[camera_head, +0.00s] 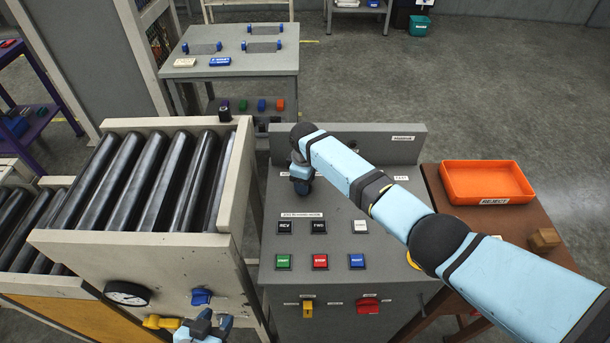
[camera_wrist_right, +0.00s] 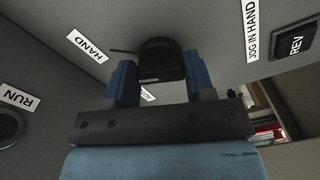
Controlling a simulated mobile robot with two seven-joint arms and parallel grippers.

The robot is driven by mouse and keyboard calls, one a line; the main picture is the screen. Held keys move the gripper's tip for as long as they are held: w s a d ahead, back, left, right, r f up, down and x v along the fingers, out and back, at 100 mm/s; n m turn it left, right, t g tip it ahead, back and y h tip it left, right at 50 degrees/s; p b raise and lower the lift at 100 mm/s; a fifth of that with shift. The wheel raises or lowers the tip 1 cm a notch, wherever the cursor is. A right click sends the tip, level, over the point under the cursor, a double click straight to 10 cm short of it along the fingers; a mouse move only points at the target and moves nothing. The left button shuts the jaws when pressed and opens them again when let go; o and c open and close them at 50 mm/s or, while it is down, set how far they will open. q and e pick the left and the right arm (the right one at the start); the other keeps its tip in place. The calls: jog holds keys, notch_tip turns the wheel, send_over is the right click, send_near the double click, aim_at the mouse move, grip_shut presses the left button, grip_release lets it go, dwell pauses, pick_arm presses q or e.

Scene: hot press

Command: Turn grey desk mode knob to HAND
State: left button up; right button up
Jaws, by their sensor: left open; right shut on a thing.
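The grey desk (camera_head: 335,222) stands in the middle of the head view. In the right wrist view its black mode knob (camera_wrist_right: 160,60) sits between the blue fingers of my right gripper (camera_wrist_right: 158,82), which is shut on it. A thin dark line runs from the knob towards the HAND label (camera_wrist_right: 88,47). A partly hidden label (camera_wrist_right: 147,95) lies on the knob's other side. In the head view my right gripper (camera_head: 302,186) is at the desk's upper left and the arm hides the knob. My left gripper (camera_head: 203,328) is open at the bottom edge, below the roller conveyor.
REV (camera_head: 284,227), FWD and a pale button sit above green, red and blue buttons on the desk. The roller conveyor (camera_head: 236,180) stands close on the left. An orange REJECT tray (camera_head: 485,181) and a wooden block (camera_head: 544,239) are on the brown table at right.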

jog(key=shift+r+m+p, duration=0.15)
jog(key=shift+m+p, duration=0.35)
jog(key=shift+m, duration=0.6)
jog(key=shift+a+m+p, duration=0.1)
jog(key=shift+m+p, duration=0.2)
jog(key=shift+m, duration=0.4)
jog(key=o, duration=0.9)
jog(key=shift+s, duration=0.1)
notch_tip(320, 180, up, 14)
jog(key=shift+f, duration=0.15)
